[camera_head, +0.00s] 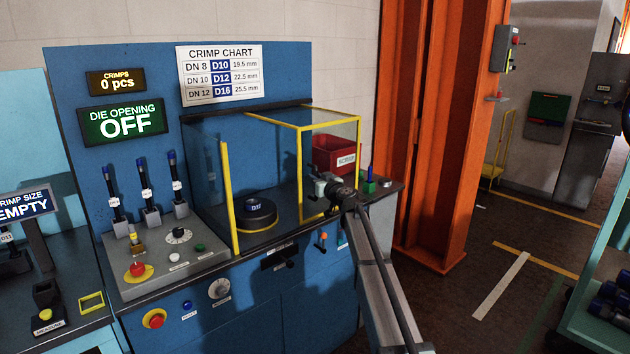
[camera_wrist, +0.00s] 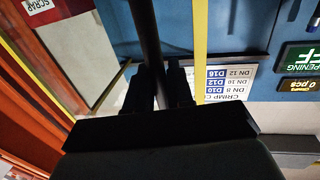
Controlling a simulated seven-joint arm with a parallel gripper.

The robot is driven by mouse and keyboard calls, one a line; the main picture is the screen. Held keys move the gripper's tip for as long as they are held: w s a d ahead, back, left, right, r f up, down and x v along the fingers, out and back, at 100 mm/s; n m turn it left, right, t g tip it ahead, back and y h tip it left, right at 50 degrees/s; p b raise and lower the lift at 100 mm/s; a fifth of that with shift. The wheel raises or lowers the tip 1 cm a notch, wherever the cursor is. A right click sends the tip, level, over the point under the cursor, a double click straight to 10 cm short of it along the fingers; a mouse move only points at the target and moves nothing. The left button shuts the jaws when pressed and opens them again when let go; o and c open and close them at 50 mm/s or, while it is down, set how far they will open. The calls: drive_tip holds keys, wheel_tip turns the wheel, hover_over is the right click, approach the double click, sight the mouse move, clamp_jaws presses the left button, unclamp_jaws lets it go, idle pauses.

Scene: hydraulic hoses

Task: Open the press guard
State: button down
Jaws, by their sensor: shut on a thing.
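The press guard is a clear box with yellow edges on the blue press; its yellow-framed panel (camera_head: 300,160) stands at the right of the enclosure. A separate yellow post (camera_head: 230,200) marks the front left edge. I cannot tell how far the panel stands open. My gripper (camera_head: 322,187) is at the panel's lower right part. In the wrist view my gripper (camera_wrist: 160,88) is shut on a dark bar (camera_wrist: 147,35), which appears to be the guard's handle. A yellow edge (camera_wrist: 200,45) runs beside it. The handle is hidden by my gripper in the head view.
A black round die holder (camera_head: 256,215) sits inside the enclosure. A red scrap bin (camera_head: 335,153) stands behind the panel. Levers (camera_head: 147,195) and a control panel with a red button (camera_head: 138,269) are at left. An orange column (camera_head: 440,130) stands right of the press.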

drive_tip(key=c, duration=1.2)
unclamp_jaws()
drive_tip(key=shift+o, duration=0.2)
drive_tip(key=v, duration=1.3)
drive_tip(key=shift+s+d, duration=0.2)
drive_tip(key=shift+s, duration=0.15)
